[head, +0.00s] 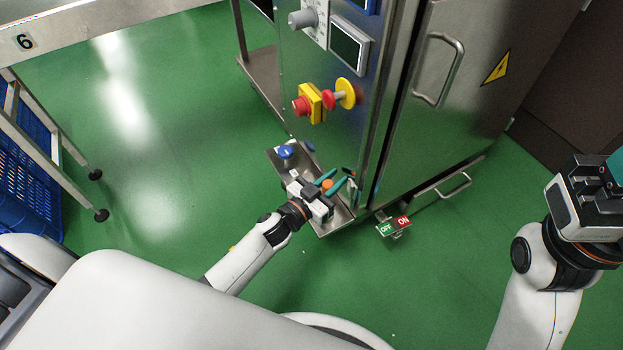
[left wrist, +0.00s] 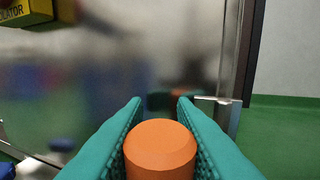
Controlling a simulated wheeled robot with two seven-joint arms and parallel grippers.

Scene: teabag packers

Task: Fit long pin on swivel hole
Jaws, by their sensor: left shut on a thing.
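My left gripper (head: 340,176) has teal fingers and is over a small metal shelf beside the steel cabinet. It is shut on an orange cylindrical piece (head: 327,184), which I take to be the head of the long pin. In the left wrist view the orange piece (left wrist: 160,150) sits between the two teal fingers; the rest of it is hidden. I cannot pick out the swivel hole for certain in either view. My right gripper (head: 612,168) is at the far right edge, partly cut off, away from the cabinet.
The shelf (head: 276,152) holds a blue knob-like item (head: 285,152). The steel cabinet (head: 440,120) has handles, a red button on a yellow box (head: 308,103) and a yellow-red switch (head: 341,95). An OFF/ON sign (head: 394,226) stands low beside it. Green floor (head: 150,200) is open at left.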

